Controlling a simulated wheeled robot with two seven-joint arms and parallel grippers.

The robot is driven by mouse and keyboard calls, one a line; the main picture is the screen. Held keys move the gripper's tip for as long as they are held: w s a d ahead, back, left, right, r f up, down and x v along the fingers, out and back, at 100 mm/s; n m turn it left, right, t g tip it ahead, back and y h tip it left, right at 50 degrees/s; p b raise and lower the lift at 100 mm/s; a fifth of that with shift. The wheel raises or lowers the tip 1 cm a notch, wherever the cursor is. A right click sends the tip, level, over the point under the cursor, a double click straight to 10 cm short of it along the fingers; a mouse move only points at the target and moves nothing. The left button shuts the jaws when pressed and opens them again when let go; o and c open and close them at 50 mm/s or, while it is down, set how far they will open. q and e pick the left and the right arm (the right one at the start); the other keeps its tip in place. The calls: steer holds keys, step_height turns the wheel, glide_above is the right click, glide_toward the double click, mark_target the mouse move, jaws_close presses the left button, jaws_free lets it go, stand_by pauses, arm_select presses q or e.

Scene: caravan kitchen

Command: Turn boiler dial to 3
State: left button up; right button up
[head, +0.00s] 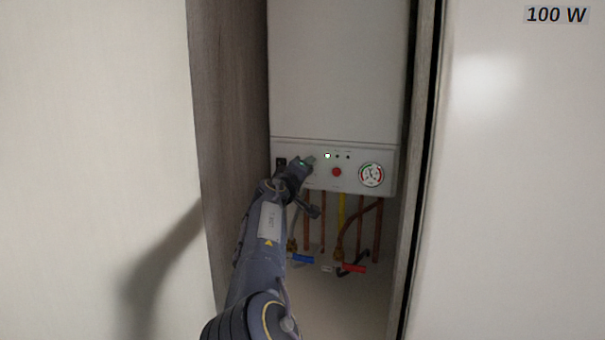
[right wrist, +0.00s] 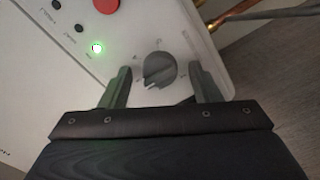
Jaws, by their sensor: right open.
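The white boiler (head: 335,75) hangs in a narrow recess, with a control panel (head: 325,181) along its bottom. The dark grey round dial (right wrist: 159,71) shows on the panel in the right wrist view, with a raised grip bar and small marks around it too blurred to read. My right gripper (head: 306,163) is at the panel's left part and mostly hides the dial in the head view. In the right wrist view, my right gripper (right wrist: 160,78) is open, one finger on each side of the dial, with visible gaps. My left gripper is not in view.
A red button (head: 337,172), a lit indicator (head: 327,156) and a round gauge (head: 371,174) sit on the panel. Copper pipes (head: 377,230) and blue (head: 302,259) and red (head: 354,268) valve handles are below. Wood-look walls (head: 228,90) bound the recess closely.

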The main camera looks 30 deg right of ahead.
steer(key=b+v, duration=0.3)
steer(key=v, duration=0.5)
stand_by(0.5)
